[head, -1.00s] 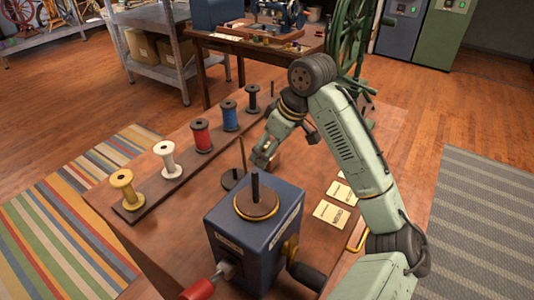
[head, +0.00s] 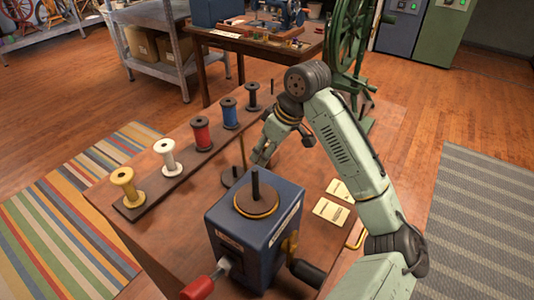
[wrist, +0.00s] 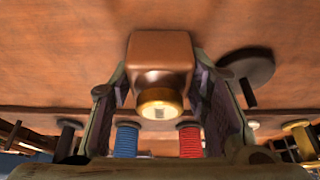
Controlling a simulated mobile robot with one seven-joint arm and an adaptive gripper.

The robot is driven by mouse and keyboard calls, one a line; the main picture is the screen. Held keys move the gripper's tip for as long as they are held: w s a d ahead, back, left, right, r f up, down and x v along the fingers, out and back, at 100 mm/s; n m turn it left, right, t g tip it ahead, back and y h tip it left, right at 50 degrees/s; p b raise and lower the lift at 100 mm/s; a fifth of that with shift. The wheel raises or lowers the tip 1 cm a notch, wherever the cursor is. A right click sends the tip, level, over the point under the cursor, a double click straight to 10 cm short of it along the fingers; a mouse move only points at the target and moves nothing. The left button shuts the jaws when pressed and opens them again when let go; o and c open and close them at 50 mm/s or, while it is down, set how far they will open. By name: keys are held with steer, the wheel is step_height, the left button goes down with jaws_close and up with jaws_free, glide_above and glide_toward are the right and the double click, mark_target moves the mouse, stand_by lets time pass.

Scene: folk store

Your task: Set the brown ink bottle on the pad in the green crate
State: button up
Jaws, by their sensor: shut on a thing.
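In the wrist view a brown, square-bodied bottle (wrist: 160,50) with a gold cap (wrist: 159,102), which looks like the brown ink bottle, is between the two fingers of my gripper (wrist: 160,92). The fingers are shut on its sides. Its cap faces the camera, and the wooden table top fills the picture behind it. In the head view my gripper (head: 261,153) is over the table behind the blue box-shaped device; the bottle cannot be made out there. The green crate and its pad are not in view.
A dark disc (head: 231,176) with a thin upright rod stands close left of my gripper. A rack of several thread spools (head: 166,170) lies along the table's left side. The blue device (head: 235,226) with a red handle is in front. Paper cards (head: 330,211) lie at right.

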steer(key=c, duration=0.5)
steer(key=shift+r, duration=0.15)
